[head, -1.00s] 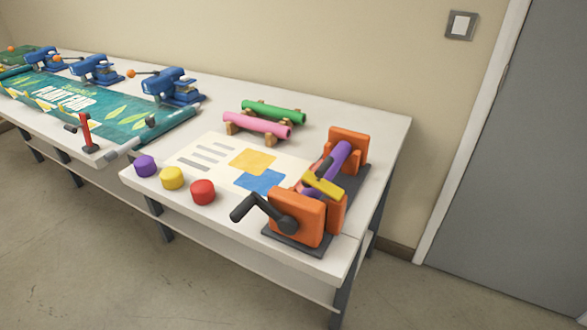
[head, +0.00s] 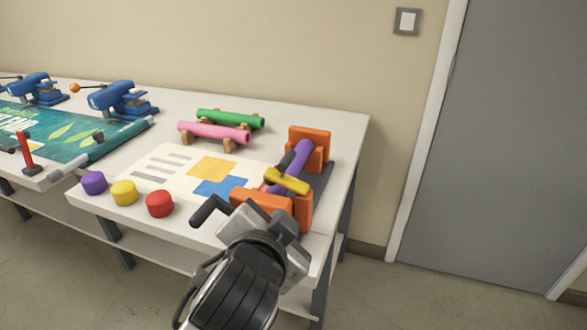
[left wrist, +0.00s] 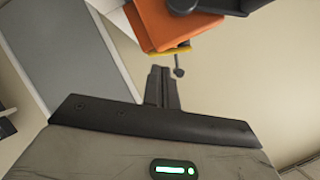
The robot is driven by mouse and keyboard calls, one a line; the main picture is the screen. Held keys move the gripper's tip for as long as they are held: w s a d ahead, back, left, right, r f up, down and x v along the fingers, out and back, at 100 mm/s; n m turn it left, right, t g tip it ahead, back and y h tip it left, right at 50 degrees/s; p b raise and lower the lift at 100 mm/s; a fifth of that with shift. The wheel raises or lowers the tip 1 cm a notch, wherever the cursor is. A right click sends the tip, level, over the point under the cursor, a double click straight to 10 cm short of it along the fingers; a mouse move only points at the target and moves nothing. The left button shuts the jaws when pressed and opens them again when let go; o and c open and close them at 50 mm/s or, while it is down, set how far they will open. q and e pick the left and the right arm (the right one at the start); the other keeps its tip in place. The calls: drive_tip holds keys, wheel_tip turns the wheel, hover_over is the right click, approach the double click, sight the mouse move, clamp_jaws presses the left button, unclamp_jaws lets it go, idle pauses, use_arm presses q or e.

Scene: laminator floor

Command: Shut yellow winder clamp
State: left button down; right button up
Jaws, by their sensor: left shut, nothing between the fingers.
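The orange winder (head: 308,145) stands at the right end of the white table with a purple roll (head: 301,158) between its orange blocks. Its yellow clamp (head: 288,181) is a bar by the near end of the roll; I cannot tell whether it is fully shut. My left gripper (head: 280,218) is in front of the near orange block and partly hides it. In the left wrist view my gripper's fingers (left wrist: 162,85) are shut and empty, just below an orange block (left wrist: 165,22) with a yellow strip (left wrist: 170,51) at its edge. My right gripper is out of view.
The winder's black crank handle (head: 208,210) sticks out left of my gripper. Purple, yellow and red knobs (head: 160,203) line the table's front edge. A printed sheet (head: 165,166) and pink (head: 213,133) and green rolls (head: 230,119) lie behind. Open floor is to the right.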

use_arm(q)
drive_tip(key=d+r+m+t, duration=0.2)
drive_tip(key=d+r+t, duration=0.15)
drive_tip(key=r, duration=0.35)
drive_tip(key=p, duration=0.1)
hover_over(289, 175)
drive_tip(key=s+d, duration=0.1)
drive_tip(key=s, duration=0.3)
drive_tip(key=shift+s+f+g, duration=0.2)
drive_tip(key=shift+f+g, duration=0.25)
drive_tip(key=shift+f, duration=1.35)
drive_tip(key=shift+d, duration=0.1)
